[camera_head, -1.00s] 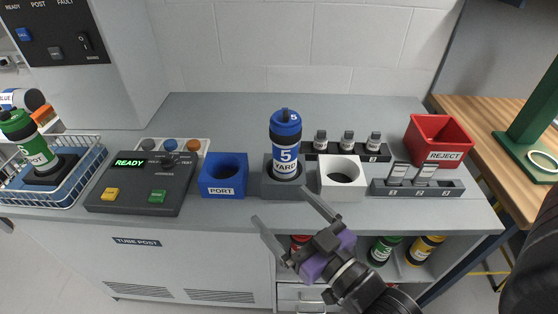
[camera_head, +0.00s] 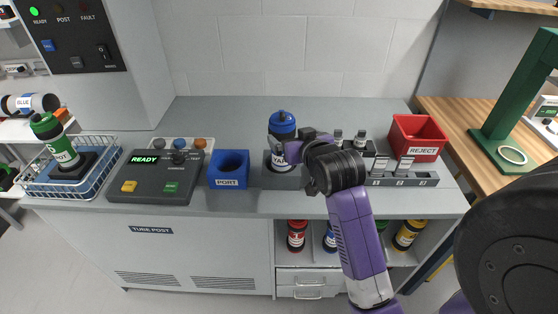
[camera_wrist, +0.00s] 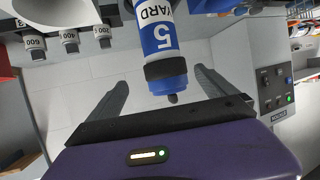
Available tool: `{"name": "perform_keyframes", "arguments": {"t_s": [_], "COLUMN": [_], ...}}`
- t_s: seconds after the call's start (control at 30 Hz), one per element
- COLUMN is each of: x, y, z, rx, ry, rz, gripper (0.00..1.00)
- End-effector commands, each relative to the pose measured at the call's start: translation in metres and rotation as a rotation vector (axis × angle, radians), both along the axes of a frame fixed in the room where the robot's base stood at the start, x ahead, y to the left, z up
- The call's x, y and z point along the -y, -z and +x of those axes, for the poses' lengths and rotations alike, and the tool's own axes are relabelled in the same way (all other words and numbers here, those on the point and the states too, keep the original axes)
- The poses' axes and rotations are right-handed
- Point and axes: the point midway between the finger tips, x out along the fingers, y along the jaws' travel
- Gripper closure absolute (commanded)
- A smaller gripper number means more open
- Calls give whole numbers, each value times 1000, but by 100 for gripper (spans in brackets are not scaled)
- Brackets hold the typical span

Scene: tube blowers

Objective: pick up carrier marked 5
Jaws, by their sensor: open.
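The carrier marked 5 (camera_head: 282,124) has a blue cap and a blue-and-white body. It stands upright in a grey holder (camera_head: 284,181) on the counter. My gripper (camera_head: 288,144) is at the carrier, and the hand and wrist hide much of its body in the head view. In the wrist view the carrier (camera_wrist: 158,38) appears upside down, its large 5 facing me. The open fingers of my gripper (camera_wrist: 165,90) lie on either side of its capped end, with a visible gap on both sides.
A blue PORT block (camera_head: 229,170) and the control box (camera_head: 155,178) stand left of the carrier. A red REJECT bin (camera_head: 418,138) and a grey rack (camera_head: 405,178) with small weights stand to the right. My arm hides the white holder's place. More carriers (camera_head: 297,235) sit on the shelf below.

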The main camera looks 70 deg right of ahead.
Motion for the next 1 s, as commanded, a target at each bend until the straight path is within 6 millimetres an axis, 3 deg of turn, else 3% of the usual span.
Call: {"name": "perform_keyframes", "arguments": {"t_s": [0.6, 0.97, 1.0], "x": [41, 48, 47], "y": [25, 30, 30], "z": [47, 53, 53], "rx": [-7, -6, -6], "ry": [0, -1, -1], "rz": [9, 7, 7], "gripper": [4, 4, 8]}}
